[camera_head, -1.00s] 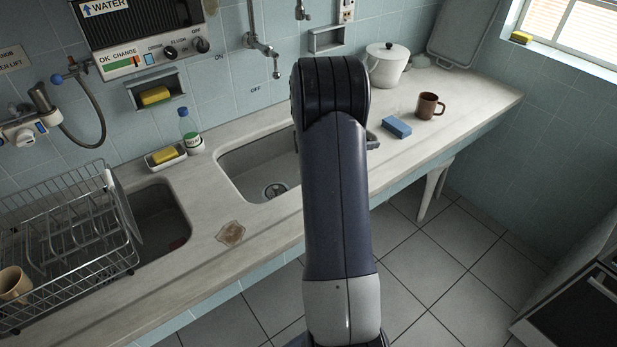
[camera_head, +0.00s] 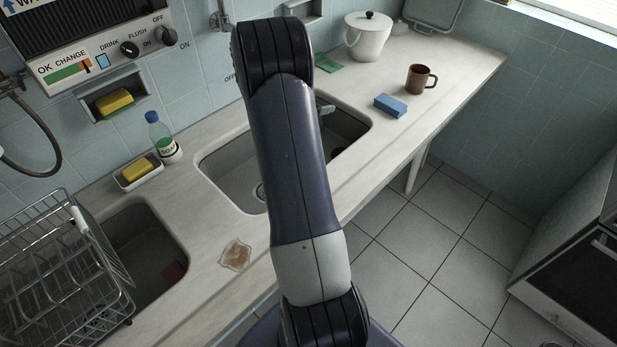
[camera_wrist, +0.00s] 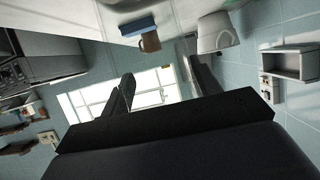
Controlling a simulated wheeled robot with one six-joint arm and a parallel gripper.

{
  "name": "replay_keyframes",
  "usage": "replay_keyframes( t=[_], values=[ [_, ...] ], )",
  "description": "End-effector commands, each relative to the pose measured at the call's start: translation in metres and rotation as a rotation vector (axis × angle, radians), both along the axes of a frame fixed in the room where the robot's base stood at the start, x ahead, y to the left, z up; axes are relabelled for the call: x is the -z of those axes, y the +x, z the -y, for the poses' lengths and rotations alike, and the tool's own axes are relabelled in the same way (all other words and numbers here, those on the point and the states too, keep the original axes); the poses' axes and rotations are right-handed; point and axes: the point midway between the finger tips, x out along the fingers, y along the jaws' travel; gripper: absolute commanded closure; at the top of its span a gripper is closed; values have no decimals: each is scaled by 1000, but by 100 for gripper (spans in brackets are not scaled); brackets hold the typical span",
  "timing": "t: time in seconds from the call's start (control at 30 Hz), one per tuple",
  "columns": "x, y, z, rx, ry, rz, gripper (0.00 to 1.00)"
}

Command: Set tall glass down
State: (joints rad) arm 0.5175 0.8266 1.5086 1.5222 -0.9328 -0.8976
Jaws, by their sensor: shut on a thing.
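My gripper (camera_wrist: 160,70) shows in the wrist view, with its two dark fingers a little apart. It is shut on the tall glass, but the clear glass is hard to make out against the bright window behind. In the head view my arm crosses the middle of the picture and hides my gripper and the glass. The pale counter (camera_head: 400,120) runs from lower left to upper right, below the tiled wall. The wrist view is tilted and shows the counter (camera_wrist: 108,22) at the top.
A brown mug (camera_head: 419,79), a blue sponge (camera_head: 390,105) and a white lidded pot (camera_head: 366,42) stand at the counter's far right. A bottle (camera_head: 163,140), soap dish (camera_head: 138,176) and wire rack (camera_head: 60,262) are left. Two sinks open in the counter. A brown stain (camera_head: 236,255) lies between them.

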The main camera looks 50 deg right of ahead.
Motion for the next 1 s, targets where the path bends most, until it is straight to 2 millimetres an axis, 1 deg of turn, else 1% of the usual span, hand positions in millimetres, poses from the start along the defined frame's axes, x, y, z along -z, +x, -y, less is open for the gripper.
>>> replay_keyframes(
  t=[0.03,0.13,0.33,0.4,0.47,0.6,0.7,0.87,0.97,1.0],
  values=[
    [8,0,1,0,-2,1,68],
    [18,0,1,0,-2,1,68],
    [47,0,0,0,-2,1,68],
    [64,0,0,1,-1,0,68],
    [74,0,0,1,-1,1,68],
    [104,0,0,0,-2,0,68],
    [116,0,1,0,-2,1,68],
    [129,0,1,1,-2,1,68],
    [145,-1,0,1,-1,-3,68],
    [154,-1,0,1,0,-4,68]
  ],
)
